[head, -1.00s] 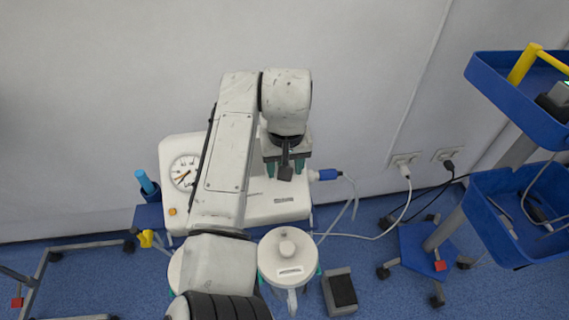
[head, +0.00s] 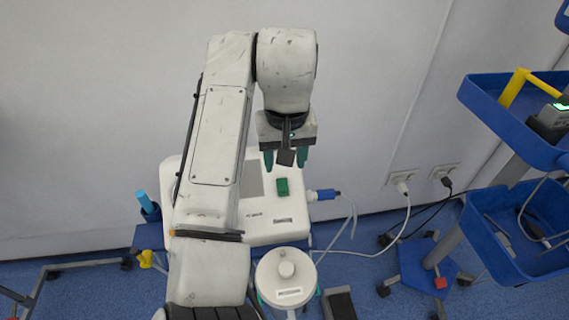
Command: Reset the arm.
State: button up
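My arm rises through the middle of the head view and bends over at the top. My gripper (head: 286,159) hangs from its end, pointing down, with two green fingers spread apart and nothing seen between them. It is in front of and above the white medical device (head: 262,228) in the picture. A green button or switch (head: 282,187) shows on the device just below the fingers. My arm hides the left part of the device, including its dial.
A blue two-tray cart (head: 500,215) stands at the right. A white lidded canister (head: 286,276) is below the device. A blue plug and cable (head: 325,194) stick out at its right. Wall sockets (head: 402,178) are behind.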

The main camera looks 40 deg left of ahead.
dwell(0.6)
jog(key=w+d+f+m+h+p, duration=0.1)
jog(key=w+d+f+m, duration=0.2)
jog(key=d, duration=0.7)
jog(key=w+d+f+t+p, duration=0.15)
jog(key=d+f, duration=0.25)
jog(key=d, duration=0.5)
jog(key=w+d+f+m+h+p, duration=0.1)
jog(key=w+d+f+m, duration=0.2)
jog(key=d, duration=0.7)
jog(key=s+d+f+p, duration=0.1)
jog(key=d+f, duration=0.1)
jog(key=d, duration=0.3)
jog(key=s+d+f+p, duration=0.1)
jog(key=s+d+f, duration=0.1)
jog(key=d, duration=0.3)
jog(key=s+d+f+m+g+p, duration=0.1)
jog(key=s+d+f+m+p, duration=0.25)
jog(key=s+d, duration=1.45)
jog(key=s+a+r+p, duration=0.1)
jog(key=s+a, duration=0.1)
jog(key=s, duration=0.9)
jog(key=shift+m+y, duration=0.3)
jog(key=shift+m, duration=0.15)
jog(key=shift+g, duration=0.25)
